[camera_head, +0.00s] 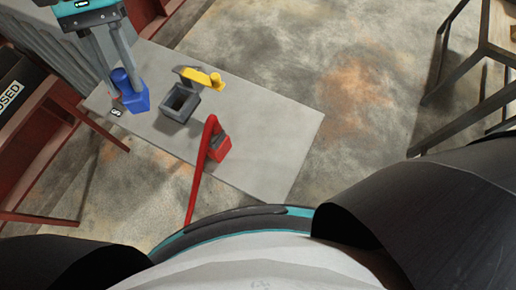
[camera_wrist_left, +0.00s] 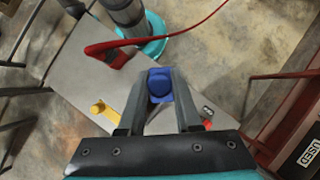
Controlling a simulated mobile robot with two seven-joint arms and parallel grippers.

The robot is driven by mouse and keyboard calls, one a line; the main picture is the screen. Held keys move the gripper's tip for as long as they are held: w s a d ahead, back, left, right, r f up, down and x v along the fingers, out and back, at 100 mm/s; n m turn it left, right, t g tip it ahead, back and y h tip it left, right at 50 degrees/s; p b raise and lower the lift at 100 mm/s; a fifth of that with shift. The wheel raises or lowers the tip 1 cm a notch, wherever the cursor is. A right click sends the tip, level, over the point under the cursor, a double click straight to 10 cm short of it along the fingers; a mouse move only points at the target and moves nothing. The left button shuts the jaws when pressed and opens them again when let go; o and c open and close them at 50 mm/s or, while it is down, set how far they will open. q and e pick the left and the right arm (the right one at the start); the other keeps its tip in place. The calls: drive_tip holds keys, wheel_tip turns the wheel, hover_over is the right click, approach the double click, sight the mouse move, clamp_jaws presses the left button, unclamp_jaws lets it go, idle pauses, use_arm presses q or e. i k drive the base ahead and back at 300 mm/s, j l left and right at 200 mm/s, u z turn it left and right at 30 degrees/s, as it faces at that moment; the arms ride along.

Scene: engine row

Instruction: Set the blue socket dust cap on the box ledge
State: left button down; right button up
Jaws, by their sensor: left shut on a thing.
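The blue dust cap (camera_head: 134,97) is held in my left gripper (camera_head: 124,74), over the left end of a grey bench top. In the left wrist view the cap (camera_wrist_left: 160,84) sits between the two fingertips (camera_wrist_left: 162,74). A dark grey open-topped box (camera_head: 180,103) stands on the bench just right of the cap, with a flap at its back. A yellow part (camera_head: 203,79) with a knob lies at that flap; it also shows in the left wrist view (camera_wrist_left: 104,111). I cannot tell which surface is the box ledge. My right gripper is not in view.
A red plug (camera_head: 218,148) with a red cable lies on the grey bench (camera_head: 262,150), right of the box. A small dark tag (camera_head: 116,113) lies near the bench's left end. Red framing (camera_head: 38,120) stands at left; dark metal legs (camera_head: 455,100) stand at right.

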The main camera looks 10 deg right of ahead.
sight(275, 162)
drive_tip(key=l+u, duration=0.15)
drive_tip(key=u, duration=0.9)
drive_tip(key=k+l, duration=0.15)
drive_tip(key=l, duration=0.2)
drive_tip(key=k+l, duration=0.15)
drive_tip(key=l, duration=0.15)
drive_tip(key=k+l+u, duration=0.1)
drive_tip(key=l, duration=0.25)
drive_tip(key=k+l, duration=0.2)
drive_tip(key=l, duration=0.15)
